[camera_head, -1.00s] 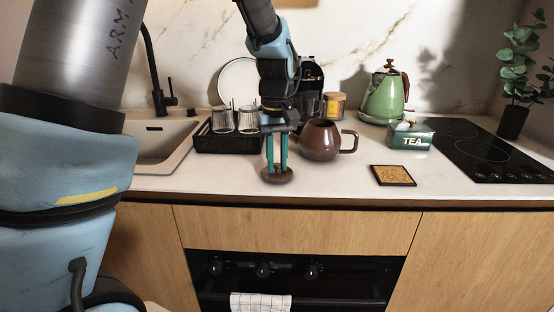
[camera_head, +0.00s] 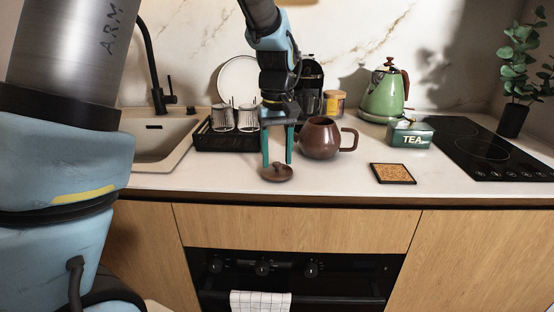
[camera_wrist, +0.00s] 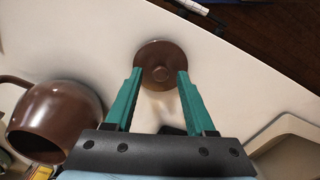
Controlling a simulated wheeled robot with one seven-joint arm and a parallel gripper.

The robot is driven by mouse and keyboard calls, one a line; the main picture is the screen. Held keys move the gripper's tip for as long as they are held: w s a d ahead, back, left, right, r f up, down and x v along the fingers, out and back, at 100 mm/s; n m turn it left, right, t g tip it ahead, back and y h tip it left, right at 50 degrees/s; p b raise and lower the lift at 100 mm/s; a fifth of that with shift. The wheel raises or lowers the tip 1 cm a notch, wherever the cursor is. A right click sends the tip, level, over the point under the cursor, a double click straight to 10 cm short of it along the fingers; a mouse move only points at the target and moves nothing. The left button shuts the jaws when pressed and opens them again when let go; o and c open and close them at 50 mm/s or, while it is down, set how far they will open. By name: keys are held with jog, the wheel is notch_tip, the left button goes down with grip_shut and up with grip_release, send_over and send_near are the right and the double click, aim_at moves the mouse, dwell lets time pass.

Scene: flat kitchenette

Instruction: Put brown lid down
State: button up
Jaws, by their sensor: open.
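The brown lid (camera_head: 277,173) lies on the white counter near its front edge, knob up. It also shows in the wrist view (camera_wrist: 161,66), just beyond and between my fingertips. My gripper (camera_head: 277,160) is open, its two green fingers spread wide above and behind the lid, holding nothing. In the wrist view my gripper (camera_wrist: 157,74) shows a wide gap between the fingers.
A black rack (camera_head: 226,142) with glasses stands behind left, beside the sink (camera_head: 160,148). A cork coaster (camera_head: 392,173), a green TEA box (camera_head: 411,135) and a green kettle (camera_head: 384,97) are to the right. The counter between lid and coaster is clear.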

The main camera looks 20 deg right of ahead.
aim_at(277, 163)
notch_tip(277, 163, up, 11)
jog(key=shift+t, duration=0.3)
jog(key=a+f, duration=0.3)
jog(key=a, duration=0.3)
jog(key=w+a+f, duration=0.1)
jog(key=a+f, duration=0.2)
jog(key=a, duration=0.3)
jog(key=w+a+f, duration=0.1)
jog(key=a+f, duration=0.2)
jog(key=a, duration=0.3)
jog(key=shift+w+b, duration=0.15)
jog(key=shift+b, duration=0.25)
jog(key=s+a+f, duration=0.3)
jog(key=a, duration=0.3)
jog(key=s+a+f+t, duration=0.1)
jog(key=s+a+f, duration=0.2)
jog(key=a, duration=0.3)
jog(key=shift+s, duration=0.15)
